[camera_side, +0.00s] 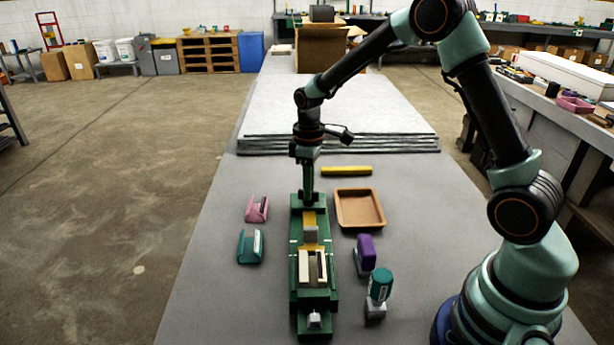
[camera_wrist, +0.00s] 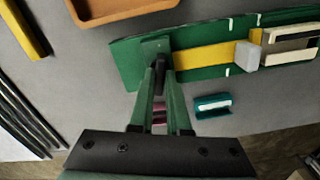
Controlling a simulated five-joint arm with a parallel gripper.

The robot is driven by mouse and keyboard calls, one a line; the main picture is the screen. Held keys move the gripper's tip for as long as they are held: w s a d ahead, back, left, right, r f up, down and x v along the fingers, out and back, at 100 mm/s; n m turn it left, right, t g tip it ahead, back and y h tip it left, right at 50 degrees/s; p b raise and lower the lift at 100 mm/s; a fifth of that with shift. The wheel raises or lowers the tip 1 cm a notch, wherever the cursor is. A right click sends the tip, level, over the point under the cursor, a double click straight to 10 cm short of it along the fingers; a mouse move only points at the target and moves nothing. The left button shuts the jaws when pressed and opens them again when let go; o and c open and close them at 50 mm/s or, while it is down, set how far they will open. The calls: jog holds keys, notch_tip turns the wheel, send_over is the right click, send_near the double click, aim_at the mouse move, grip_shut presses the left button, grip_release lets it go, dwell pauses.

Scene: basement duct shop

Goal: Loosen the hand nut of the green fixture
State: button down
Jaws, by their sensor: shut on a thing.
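The green fixture (camera_side: 296,285) lies lengthwise on the grey bench, with a yellow strip (camera_wrist: 205,56), a light grey block (camera_wrist: 246,54) and cream jaw pieces (camera_wrist: 285,57) along it. My gripper (camera_side: 308,202) points down at the fixture's far end. In the wrist view the fingertips of my gripper (camera_wrist: 159,68) close around a small dark part, the hand nut (camera_wrist: 160,80), over the green end plate (camera_wrist: 125,62). The fingers hide most of the nut, and its threads do not show. In the side view the nut is hidden behind the fingers.
A brown tray (camera_side: 340,221) and purple (camera_side: 357,270) and green-topped (camera_side: 376,310) items stand right of the fixture. Pink (camera_side: 250,217) and teal (camera_side: 240,258) holders are left. A yellow bar (camera_side: 346,175) and stacked sheets (camera_side: 390,143) lie beyond. The bench's left front is clear.

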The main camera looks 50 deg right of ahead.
jog(key=shift+w+r+n, duration=0.1)
jog(key=shift+n, duration=1.5)
jog(key=c, duration=0.9)
grip_release()
notch_tip(320, 180, up, 12)
jog(key=shift+r, duration=0.1)
